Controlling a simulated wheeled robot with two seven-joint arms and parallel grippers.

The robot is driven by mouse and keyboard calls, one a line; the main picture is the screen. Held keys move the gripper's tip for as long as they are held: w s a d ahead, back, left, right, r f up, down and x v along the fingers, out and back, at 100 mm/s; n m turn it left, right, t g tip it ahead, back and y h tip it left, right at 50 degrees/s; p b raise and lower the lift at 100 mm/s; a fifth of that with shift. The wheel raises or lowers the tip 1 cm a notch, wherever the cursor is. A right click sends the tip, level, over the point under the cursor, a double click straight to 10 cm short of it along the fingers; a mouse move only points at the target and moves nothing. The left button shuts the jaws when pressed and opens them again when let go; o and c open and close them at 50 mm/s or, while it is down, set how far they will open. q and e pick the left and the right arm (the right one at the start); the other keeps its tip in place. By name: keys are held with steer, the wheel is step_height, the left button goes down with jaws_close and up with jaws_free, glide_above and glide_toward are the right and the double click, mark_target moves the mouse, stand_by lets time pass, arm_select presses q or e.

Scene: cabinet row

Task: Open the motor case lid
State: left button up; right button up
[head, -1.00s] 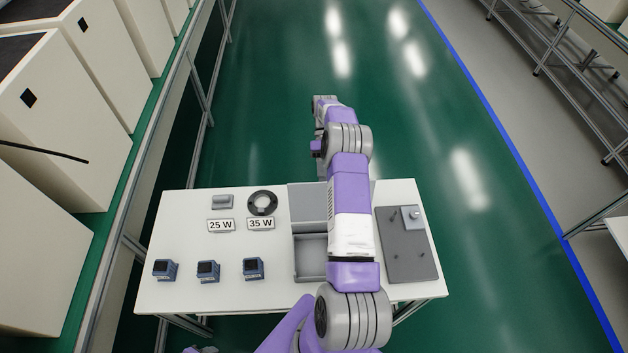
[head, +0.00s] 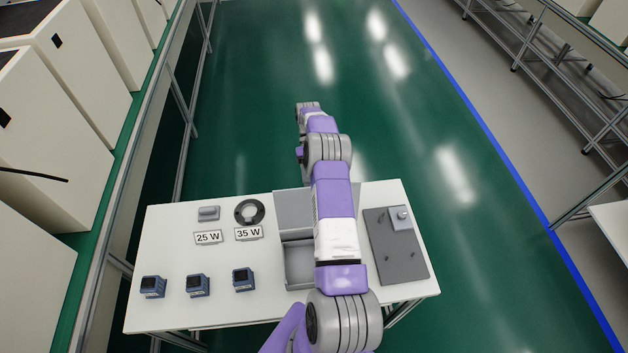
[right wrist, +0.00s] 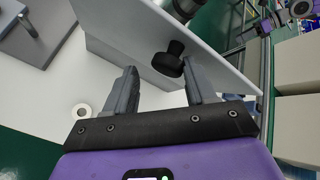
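The grey motor case (head: 299,264) stands in the middle of the white table, its front compartment open to view. A grey panel (head: 291,208), which looks like the lid, is at its back; my right arm hides much of both. In the right wrist view, a light grey panel (right wrist: 130,38) carries a black knob (right wrist: 168,64). My right gripper (right wrist: 161,78) is open, its two fingers apart on either side of the knob in the picture. I see no clear contact. My left gripper is out of view.
Blue motors (head: 198,286) stand at the table's front left. Behind them are signs (head: 208,238), a grey block (head: 208,213) and a black ring (head: 250,211). Green floor (head: 250,110) beyond is clear.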

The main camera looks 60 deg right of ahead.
steer(key=shift+s+f, duration=0.15)
steer(key=shift+f, duration=0.1)
step_height(320, 180, up, 10)
steer(key=p, duration=0.8)
steer(key=shift+r+p, duration=0.25)
steer(key=shift+p, duration=0.1)
